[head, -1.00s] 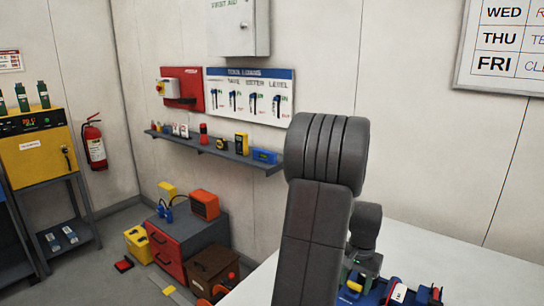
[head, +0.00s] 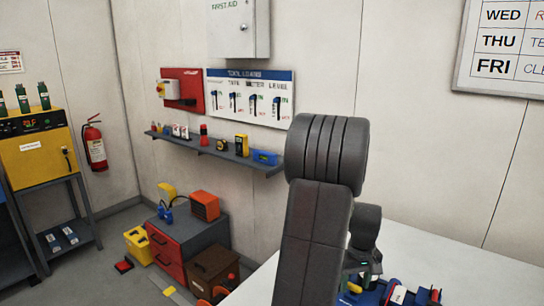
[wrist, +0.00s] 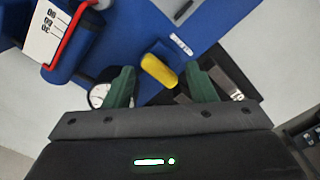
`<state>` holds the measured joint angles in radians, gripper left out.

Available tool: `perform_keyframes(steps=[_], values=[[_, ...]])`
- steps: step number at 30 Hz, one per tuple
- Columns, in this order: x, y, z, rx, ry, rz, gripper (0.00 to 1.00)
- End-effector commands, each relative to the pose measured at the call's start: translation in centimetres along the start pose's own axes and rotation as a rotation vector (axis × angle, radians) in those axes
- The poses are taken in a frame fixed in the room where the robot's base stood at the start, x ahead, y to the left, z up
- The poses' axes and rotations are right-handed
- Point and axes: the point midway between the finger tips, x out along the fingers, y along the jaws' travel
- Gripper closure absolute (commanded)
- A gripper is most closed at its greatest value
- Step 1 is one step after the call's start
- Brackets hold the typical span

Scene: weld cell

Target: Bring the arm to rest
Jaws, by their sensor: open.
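My gripper (wrist: 159,72) shows in the wrist view with its two green fingers spread apart and nothing clamped between them. A yellow block-like thing with a blue part (wrist: 160,70) shows in the gap between the fingertips, beyond them; I cannot tell how far below it is. In the head view my arm rises in front of the white worktable, with the wrist bent down behind it. The gripper's fingers are mostly hidden there by my arm and the items on the table.
The white table (head: 470,265) holds a blue mat (wrist: 115,50) with a round dial (wrist: 97,95) and a white card in a red-edged holder (wrist: 55,30). A wall shelf (head: 225,152) with tools is behind left. A drawer cabinet (head: 185,235) stands on the floor.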

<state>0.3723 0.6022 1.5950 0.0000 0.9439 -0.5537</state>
Motion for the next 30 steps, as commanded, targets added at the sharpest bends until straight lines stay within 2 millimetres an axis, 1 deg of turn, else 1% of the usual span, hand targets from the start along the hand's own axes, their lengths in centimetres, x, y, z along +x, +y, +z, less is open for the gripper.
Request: perform_keyframes(steps=[12, 19, 21, 25, 30], values=[[-0.1, 0.0, 0.0, -0.331, 0.000, 0.000, 0.49], [-0.1, 0.0, 0.0, -0.495, -0.001, -0.001, 0.49], [-0.2, 0.0, 0.0, -0.528, 0.000, 0.000, 0.49], [-1.4, 0.0, 0.0, -0.524, 0.001, 0.001, 0.49], [-2.0, 0.0, 0.0, -0.523, 0.000, 0.000, 0.49]])
